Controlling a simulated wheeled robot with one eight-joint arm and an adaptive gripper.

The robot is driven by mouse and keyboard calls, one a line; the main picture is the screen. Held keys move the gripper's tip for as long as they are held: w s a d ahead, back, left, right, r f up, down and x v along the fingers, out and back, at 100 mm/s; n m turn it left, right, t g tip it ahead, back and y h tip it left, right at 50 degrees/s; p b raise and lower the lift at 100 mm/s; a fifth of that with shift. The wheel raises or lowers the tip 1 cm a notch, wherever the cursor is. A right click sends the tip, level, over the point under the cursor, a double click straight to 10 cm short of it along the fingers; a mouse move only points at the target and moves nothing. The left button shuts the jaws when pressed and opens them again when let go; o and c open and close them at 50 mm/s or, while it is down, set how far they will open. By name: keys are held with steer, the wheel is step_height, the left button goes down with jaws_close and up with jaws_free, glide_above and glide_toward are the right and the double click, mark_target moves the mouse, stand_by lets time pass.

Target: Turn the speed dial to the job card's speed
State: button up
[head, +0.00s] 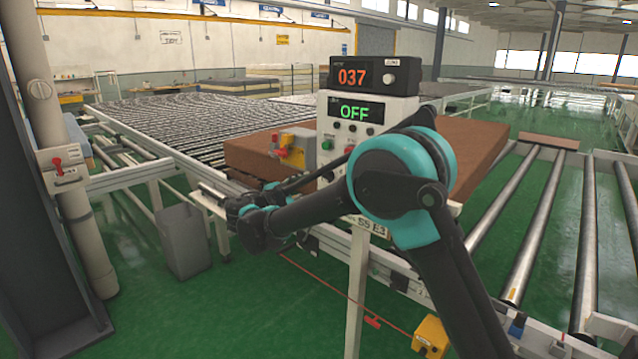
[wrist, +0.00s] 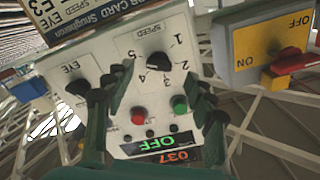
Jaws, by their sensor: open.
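The black speed dial (wrist: 157,61) is on the grey control panel (wrist: 112,52), with numbers 1 to 5 around it; I cannot tell surely where its pointer stands. The job card (wrist: 100,14) shows partly at the top of the wrist view, with "Snugbeam" and "E3" legible. Its lower line (head: 372,226) in the head view appears to read "S5 E3". My gripper (wrist: 152,98) is open, its dark fingers spread in front of the panel. The dial lies between and beyond the fingertips, apparently untouched.
An eye knob (wrist: 77,88), a red button (wrist: 138,116) and a green button (wrist: 180,104) are close to the fingers. Displays read "OFF" (head: 355,112) and "037" (head: 352,77). A yellow switch box (wrist: 262,45) with a red handle stands beside the panel. A brown mattress (head: 465,150) lies behind.

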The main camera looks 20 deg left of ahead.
steer(key=v, duration=0.6)
steer(key=shift+s, duration=0.15)
steer(key=shift+a, duration=0.1)
